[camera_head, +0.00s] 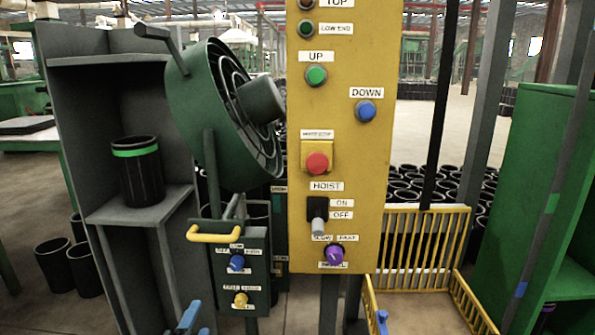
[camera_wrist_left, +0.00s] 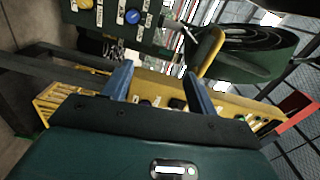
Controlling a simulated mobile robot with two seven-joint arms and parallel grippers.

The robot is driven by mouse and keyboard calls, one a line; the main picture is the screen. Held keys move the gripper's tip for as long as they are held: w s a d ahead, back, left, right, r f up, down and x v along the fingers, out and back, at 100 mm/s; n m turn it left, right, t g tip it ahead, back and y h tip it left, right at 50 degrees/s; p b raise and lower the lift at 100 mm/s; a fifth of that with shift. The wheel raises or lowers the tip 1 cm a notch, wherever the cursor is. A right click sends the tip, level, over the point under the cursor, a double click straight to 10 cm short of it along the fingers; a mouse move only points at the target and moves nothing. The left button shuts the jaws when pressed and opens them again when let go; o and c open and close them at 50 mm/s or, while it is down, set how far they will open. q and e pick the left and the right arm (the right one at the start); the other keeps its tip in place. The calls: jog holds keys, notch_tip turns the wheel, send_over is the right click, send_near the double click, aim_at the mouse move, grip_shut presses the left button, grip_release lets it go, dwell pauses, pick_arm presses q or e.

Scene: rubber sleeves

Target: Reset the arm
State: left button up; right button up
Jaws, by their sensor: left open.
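The yellow hoist panel (camera_head: 346,235) lies beyond the fingers in the wrist view. The rest of my left arm is hidden below the head view.
A grey shelf unit (camera_head: 85,88) holds a black sleeve (camera_head: 139,178) with a green band. A green fan (camera_head: 205,115) and a yellow handle (camera_head: 213,236) stand near the control box. A yellow fence (camera_head: 425,240) and a green cabinet (camera_head: 552,150) are at right.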

pick_arm(q)
jog(key=s+d+n+g+h+p, duration=0.1)
jog(key=s+d+n+g+p, duration=0.1)
jog(key=s+n+p, duration=0.5)
jog(key=s+d+n+g+h+p, duration=0.1)
jog(key=s+n+g+p, duration=0.4)
jog(key=s, duration=0.8)
jog(key=d+n+p, duration=0.1)
jog(key=n+p, duration=0.1)
jog(key=shift+d+f+n+h, duration=0.15)
jog(key=shift+d+n+h, duration=0.15)
jog(key=shift+d+h, duration=0.1)
pick_arm(e)
jog(key=r+g, duration=0.1)
jog(key=r, duration=0.1)
jog(key=w+r+g, duration=0.1)
jog(key=r+g, duration=0.1)
jog(key=shift+w+a+n+h, duration=0.15)
jog(key=shift+n+h, duration=0.25)
